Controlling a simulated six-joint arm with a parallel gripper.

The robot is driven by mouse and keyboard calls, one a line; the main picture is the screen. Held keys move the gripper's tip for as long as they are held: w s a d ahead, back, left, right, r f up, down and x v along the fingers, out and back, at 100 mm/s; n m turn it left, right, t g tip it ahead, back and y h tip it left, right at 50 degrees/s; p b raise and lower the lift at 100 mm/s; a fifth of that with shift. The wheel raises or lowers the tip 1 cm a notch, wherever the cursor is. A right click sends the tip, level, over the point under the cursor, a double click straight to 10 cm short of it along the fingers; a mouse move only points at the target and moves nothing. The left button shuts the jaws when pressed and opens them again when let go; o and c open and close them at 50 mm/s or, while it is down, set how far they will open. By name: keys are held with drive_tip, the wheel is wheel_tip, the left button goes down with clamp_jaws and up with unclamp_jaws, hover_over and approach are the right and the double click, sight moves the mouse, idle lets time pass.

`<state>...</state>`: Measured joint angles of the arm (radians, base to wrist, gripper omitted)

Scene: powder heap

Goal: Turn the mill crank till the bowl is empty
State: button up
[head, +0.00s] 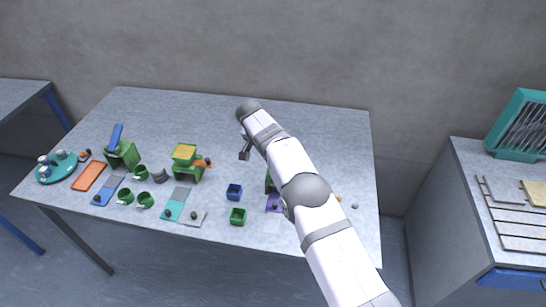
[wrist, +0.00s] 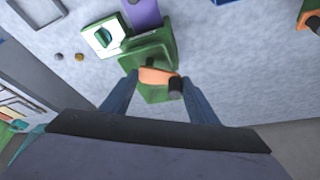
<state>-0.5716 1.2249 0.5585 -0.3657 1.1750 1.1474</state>
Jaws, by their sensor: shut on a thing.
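A green mill (wrist: 160,45) with an orange crank (wrist: 155,75) and dark knob (wrist: 175,86) is below me in the wrist view. My gripper (wrist: 157,82) reaches down with a finger on each side of the crank and is shut on it. In the head view my arm hides most of this mill (head: 268,184) and the fingertips. I cannot tell what its bowl holds. A second green mill (head: 188,172), left of my arm, has a yellow-filled bowl (head: 184,152) on top and an orange crank (head: 203,163).
A purple strip (wrist: 143,14) and a pale block with a green round part (wrist: 103,37) adjoin the mill. A blue cup (head: 234,192) and green cup (head: 238,216) stand nearby. Mugs, trays and a teal plate (head: 50,176) fill the left side. The table's back right is clear.

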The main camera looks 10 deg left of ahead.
drive_tip(key=o, duration=1)
drive_tip(key=shift+o, duration=0.2)
drive_tip(key=b+v, duration=0.2)
drive_tip(key=v, duration=0.5)
drive_tip(key=shift+b, duration=0.4)
drive_tip(key=shift+r, duration=0.1)
